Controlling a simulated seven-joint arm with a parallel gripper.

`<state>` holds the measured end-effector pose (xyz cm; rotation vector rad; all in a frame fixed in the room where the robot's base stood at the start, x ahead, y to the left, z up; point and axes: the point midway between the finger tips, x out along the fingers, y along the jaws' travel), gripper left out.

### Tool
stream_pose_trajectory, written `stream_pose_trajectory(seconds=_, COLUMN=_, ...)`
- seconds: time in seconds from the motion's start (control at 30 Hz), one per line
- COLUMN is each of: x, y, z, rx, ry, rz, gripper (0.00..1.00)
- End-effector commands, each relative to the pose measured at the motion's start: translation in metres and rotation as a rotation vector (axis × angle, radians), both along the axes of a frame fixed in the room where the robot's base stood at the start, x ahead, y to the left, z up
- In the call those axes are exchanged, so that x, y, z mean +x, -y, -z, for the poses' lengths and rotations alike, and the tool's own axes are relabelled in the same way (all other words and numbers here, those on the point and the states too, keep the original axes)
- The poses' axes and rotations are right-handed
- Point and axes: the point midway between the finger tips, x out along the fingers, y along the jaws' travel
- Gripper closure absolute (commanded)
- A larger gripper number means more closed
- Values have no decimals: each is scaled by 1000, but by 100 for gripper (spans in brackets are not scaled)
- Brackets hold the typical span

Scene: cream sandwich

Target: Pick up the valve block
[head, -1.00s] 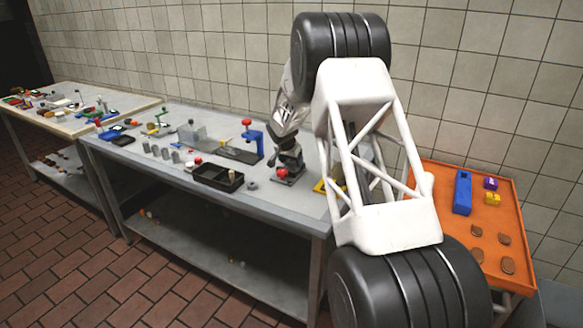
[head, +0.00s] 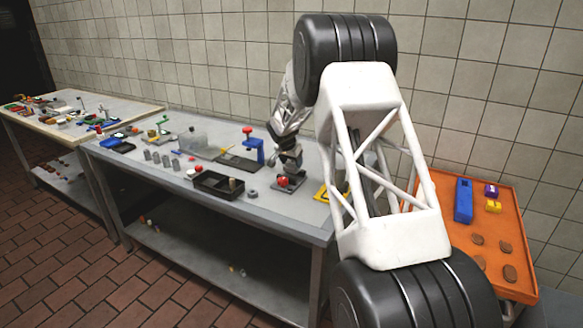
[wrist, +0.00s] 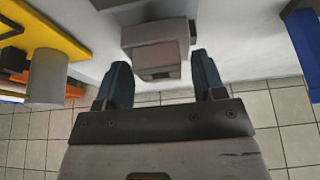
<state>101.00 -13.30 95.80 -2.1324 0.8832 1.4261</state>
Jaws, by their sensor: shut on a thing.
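A grey block (wrist: 160,48), which I take to be the valve block, sits between my two dark fingers in the wrist view. My gripper (wrist: 162,78) is shut on it. In the head view my gripper (head: 291,165) is low over the grey table, right at a dark piece with a red knob (head: 283,182). The arm and gripper hide part of that piece. I cannot tell whether the block is clear of the table.
A black tray (head: 215,186), a blue clamp (head: 253,148) and several grey cylinders stand to the left on the table (head: 290,215). A yellow part (head: 322,194) lies close on the right. An orange tray (head: 500,225) is further right.

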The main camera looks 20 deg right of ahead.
Motion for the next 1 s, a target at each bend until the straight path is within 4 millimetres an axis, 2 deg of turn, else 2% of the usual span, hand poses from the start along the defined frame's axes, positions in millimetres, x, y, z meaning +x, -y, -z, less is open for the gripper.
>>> stream_pose_trajectory(seconds=1.0, x=-136, y=-18, z=-14, rx=-1, ry=1, rz=0, gripper=67)
